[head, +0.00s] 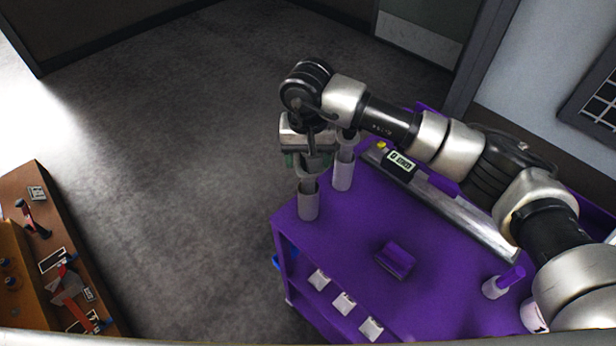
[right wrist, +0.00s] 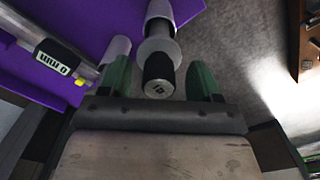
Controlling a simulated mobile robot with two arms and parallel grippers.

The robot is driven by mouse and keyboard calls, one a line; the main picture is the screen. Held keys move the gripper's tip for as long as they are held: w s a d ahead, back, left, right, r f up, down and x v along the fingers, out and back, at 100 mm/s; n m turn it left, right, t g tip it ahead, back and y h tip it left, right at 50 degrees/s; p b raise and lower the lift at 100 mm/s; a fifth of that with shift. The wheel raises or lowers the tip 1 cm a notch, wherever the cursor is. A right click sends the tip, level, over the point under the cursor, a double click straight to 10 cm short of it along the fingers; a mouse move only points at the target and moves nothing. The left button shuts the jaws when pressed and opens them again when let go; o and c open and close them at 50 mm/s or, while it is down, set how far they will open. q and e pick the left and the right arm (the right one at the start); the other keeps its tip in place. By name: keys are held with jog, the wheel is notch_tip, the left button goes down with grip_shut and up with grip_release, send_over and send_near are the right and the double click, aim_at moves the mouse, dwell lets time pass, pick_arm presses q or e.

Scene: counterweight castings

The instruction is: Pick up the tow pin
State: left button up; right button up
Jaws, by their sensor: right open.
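A pin-like part, which I take for the tow pin (head: 309,205), stands upright near the left corner of the purple cart in the head view. In the right wrist view the pin (right wrist: 158,66) shows a grey body, a wider collar, a black section and a marked metal end. My right gripper (head: 308,163) is above it, pointing down. In the wrist view its green fingers (right wrist: 160,82) are apart, one on each side of the pin's end, with gaps visible. My left gripper is not in view.
A second pale cylinder (head: 343,172) stands close beside the pin. The purple cart (head: 345,235) also carries a digital display (head: 400,162), a purple block (head: 394,260) and a white cylinder with a purple top (head: 503,282). A brown tool bench (head: 50,215) stands at left, across open floor.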

jog(key=shift+d+f, duration=0.1)
jog(key=shift+f, duration=0.15)
jog(key=c, duration=0.9)
jog(key=shift+w+r, duration=0.1)
jog(key=shift+c, duration=1)
jog(key=shift+r, duration=0.15)
jog(key=shift+r+b, duration=0.35)
jog(key=shift+r, duration=0.2)
notch_tip(320, 180, up, 17)
jog(key=b, duration=0.4)
jog(key=shift+f, duration=0.15)
